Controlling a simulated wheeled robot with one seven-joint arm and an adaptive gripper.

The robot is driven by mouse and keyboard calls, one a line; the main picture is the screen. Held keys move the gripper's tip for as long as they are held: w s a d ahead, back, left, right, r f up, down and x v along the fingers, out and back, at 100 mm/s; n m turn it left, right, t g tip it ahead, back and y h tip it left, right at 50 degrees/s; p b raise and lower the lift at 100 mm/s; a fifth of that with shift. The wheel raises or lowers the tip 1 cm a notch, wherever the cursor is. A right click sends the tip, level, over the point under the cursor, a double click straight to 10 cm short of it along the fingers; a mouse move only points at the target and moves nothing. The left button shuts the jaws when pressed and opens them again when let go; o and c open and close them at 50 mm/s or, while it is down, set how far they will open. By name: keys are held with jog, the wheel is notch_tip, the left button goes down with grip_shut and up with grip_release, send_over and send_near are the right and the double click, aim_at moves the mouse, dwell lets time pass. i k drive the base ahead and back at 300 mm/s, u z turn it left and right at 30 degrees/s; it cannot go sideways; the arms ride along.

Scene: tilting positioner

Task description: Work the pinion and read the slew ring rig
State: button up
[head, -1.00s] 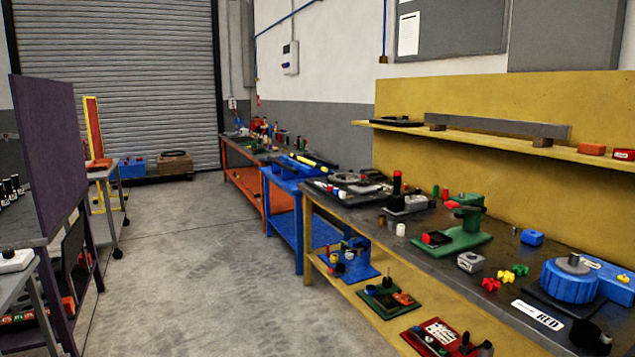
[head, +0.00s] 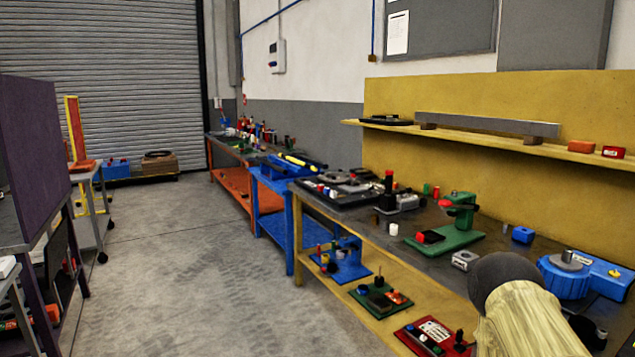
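A grey ring on a dark base (head: 345,187) lies at the far end of the yellow bench; it may be the slew ring rig, but it is too small to tell, and no pinion can be made out. A blue round unit (head: 562,276) with a grey hub stands at the near right of the same bench. My gripper is out of view. Part of my arm, a dark joint and a pale link, rises at the lower right and covers part of the bench front.
A green fixture (head: 459,212) and a small blue block (head: 522,235) stand on the yellow bench (head: 330,208). Its lower shelf holds several small rigs, including a red board (head: 412,340). A purple panel (head: 32,150) stands at left. The concrete floor between is clear.

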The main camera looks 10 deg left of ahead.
aim_at(353, 181)
jog(key=u, duration=0.2)
jog(key=i, duration=0.45)
jog(key=u, duration=0.75)
jog(key=i, duration=1.6)
jog(key=z, duration=0.3)
jog(key=i, duration=1.5)
jog(key=z, duration=0.85)
